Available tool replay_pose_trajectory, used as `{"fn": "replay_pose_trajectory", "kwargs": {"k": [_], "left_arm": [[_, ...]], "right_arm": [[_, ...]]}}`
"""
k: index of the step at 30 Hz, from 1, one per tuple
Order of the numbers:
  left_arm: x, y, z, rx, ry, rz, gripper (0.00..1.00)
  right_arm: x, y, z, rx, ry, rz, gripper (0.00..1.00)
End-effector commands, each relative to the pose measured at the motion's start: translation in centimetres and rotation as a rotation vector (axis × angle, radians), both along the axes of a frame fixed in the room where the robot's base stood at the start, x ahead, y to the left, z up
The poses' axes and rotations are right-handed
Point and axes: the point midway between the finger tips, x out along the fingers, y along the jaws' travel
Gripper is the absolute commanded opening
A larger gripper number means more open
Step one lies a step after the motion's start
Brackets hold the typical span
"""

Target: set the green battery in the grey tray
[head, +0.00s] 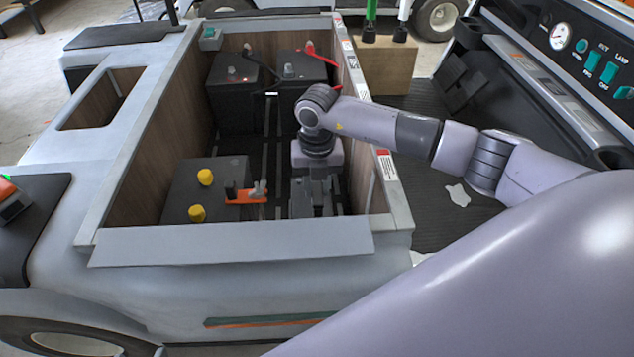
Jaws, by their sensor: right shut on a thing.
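I cannot make out a green battery or a grey tray for certain. My right gripper (318,200) reaches straight down into the open wood-lined bay of the cart, at its front right. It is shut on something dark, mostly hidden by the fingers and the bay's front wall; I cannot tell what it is. A dark battery with yellow caps (205,178) sits in the front left of the bay. An orange piece with a grey lever (246,197) lies between it and my gripper. My left gripper is not in view.
Two black batteries (232,70) with red-capped leads stand at the back of the bay. The bay's pale rim (150,140) surrounds my right gripper. A wooden block (385,68) with green and white handles stands behind, right. A dashboard (585,50) is at the far right.

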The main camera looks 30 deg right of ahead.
Motion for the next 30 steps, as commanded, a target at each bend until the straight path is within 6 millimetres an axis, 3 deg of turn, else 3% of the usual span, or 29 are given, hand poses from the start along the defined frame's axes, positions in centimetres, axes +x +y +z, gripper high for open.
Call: {"fn": "replay_pose_trajectory", "kwargs": {"k": [26,27,29,30], "left_arm": [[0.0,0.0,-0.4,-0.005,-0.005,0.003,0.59],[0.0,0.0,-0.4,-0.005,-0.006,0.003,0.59],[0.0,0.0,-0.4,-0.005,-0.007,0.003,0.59],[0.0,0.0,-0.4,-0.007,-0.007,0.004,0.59]], "right_arm": [[0.2,0.1,-1.1,0.004,-0.008,0.000,0.00],[0.2,0.1,-1.1,0.004,-0.008,0.000,0.34],[0.2,0.1,-1.1,0.003,-0.007,0.000,0.53],[0.2,0.1,-1.2,0.003,-0.007,0.000,0.57]]}}
